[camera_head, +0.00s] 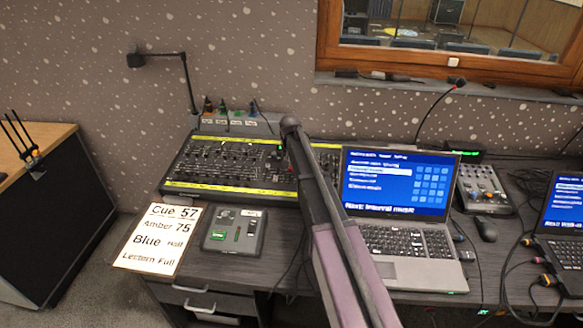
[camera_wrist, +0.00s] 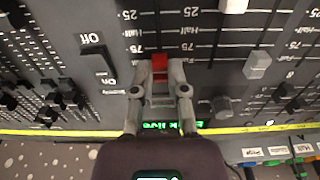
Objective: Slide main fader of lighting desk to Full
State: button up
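The long desk with faders (camera_head: 215,186) has yellow edge strips and runs behind my arm and the laptop in the head view. In the wrist view its panel is upside down, with 25, Half and 75 marks. A red fader cap (camera_wrist: 160,66) sits between my gripper's (camera_wrist: 161,75) two fingertips, which appear closed against its sides. The cap shows near or just below the 75 mark. My gripper's palm hides the slot's lower end and part of a green-lit display (camera_wrist: 165,125). In the head view my gripper is hidden.
A black Off/On switch (camera_wrist: 99,60) is close beside one finger, and a pale grey fader cap (camera_wrist: 257,64) stands to the right. The laptop (camera_head: 398,178) stands in front. A cue card (camera_head: 160,238) and small control box (camera_head: 235,231) lie at the front left.

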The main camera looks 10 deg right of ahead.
aim_at(291, 168)
jog(key=shift+o, duration=0.5)
jog(key=shift+r+p, duration=1.3)
notch_tip(291, 168, up, 7)
jog(key=p, duration=0.7)
jog(key=s+a+n+g, duration=0.1)
jog(key=s+n, duration=0.2)
jog(key=s, duration=3)
jog(key=shift+n, duration=0.3)
jog(key=shift+f, duration=0.1)
